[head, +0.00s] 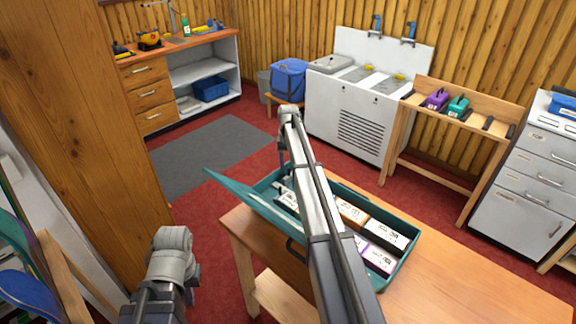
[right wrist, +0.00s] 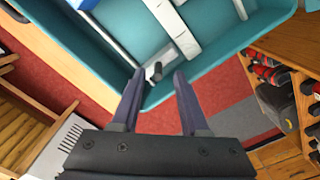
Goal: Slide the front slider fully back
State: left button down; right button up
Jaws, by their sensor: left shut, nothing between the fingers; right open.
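In the right wrist view, a small dark knob (right wrist: 155,72) stands near the wall of a teal tray. It appears between the two fingertips of my right gripper (right wrist: 158,75), which is open. I cannot tell how deep the knob sits between the fingers. A pale flat bar (right wrist: 175,30) runs across the tray floor beside the knob; which part is the front slider is not clear. In the head view, the teal case (head: 408,258) lies on the wooden table, and my right arm crosses over it, hiding its middle. The right fingers are hidden there. My left arm is at lower left, its fingers not visible.
Several labelled boxes (head: 386,232) lie in the case. A teal panel (head: 250,202) sticks out at its left. The wooden table (head: 470,285) is clear to the right. A sink unit (head: 350,115) and a wooden rack (head: 450,115) stand behind.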

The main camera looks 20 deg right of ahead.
jog(key=shift+r+p, duration=3.85)
jog(key=shift+r, duration=0.05)
